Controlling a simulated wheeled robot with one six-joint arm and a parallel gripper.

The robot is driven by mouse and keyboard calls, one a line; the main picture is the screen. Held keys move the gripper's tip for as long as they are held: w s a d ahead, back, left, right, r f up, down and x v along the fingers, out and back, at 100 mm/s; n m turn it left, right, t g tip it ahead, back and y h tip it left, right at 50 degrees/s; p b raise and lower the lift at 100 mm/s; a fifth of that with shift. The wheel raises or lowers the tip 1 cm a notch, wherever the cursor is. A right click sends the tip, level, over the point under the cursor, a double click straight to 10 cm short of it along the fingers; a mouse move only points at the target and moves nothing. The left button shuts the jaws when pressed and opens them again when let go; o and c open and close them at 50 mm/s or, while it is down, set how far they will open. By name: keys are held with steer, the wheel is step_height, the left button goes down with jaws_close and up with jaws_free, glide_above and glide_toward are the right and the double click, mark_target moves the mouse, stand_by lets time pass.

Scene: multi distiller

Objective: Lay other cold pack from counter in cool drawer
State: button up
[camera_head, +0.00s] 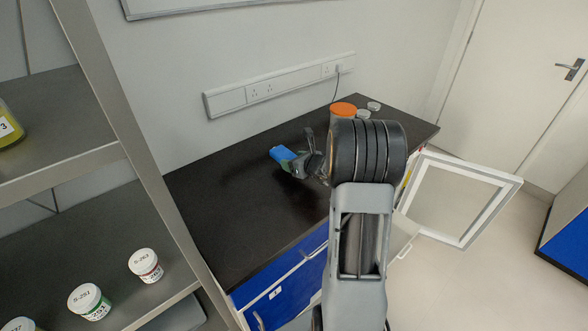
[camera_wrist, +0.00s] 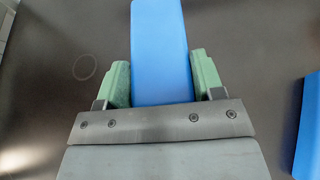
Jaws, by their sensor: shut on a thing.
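A blue cold pack (camera_wrist: 160,40) is between the green fingers of my gripper (camera_wrist: 161,72), which is shut on it. The pack points away from the gripper, over the dark counter. In the head view, the blue pack (camera_head: 283,154) shows at the tip of my gripper (camera_head: 300,164), above or on the black counter (camera_head: 235,205); I cannot tell whether it touches. A second blue block (camera_wrist: 308,125) is cut off at the right edge of the wrist view. A white-framed glass door (camera_head: 465,200) stands open to the right of the counter. The cool drawer is not clearly visible; my arm hides part of that side.
An orange-lidded jar (camera_head: 343,110) and small white-lidded containers (camera_head: 374,106) stand at the counter's back right. A grey shelf (camera_head: 60,235) with labelled jars is close on the left. Blue cabinet fronts (camera_head: 285,290) are below the counter. The counter's left part is clear.

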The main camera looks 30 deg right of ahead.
steer(key=shift+w+f, duration=0.25)
steer(key=shift+f, duration=0.05)
steer(key=shift+d+f, duration=0.1)
steer(key=shift+f, duration=1.45)
steer(key=shift+f, duration=0.25)
steer(key=o, duration=1)
steer(key=shift+r, duration=0.1)
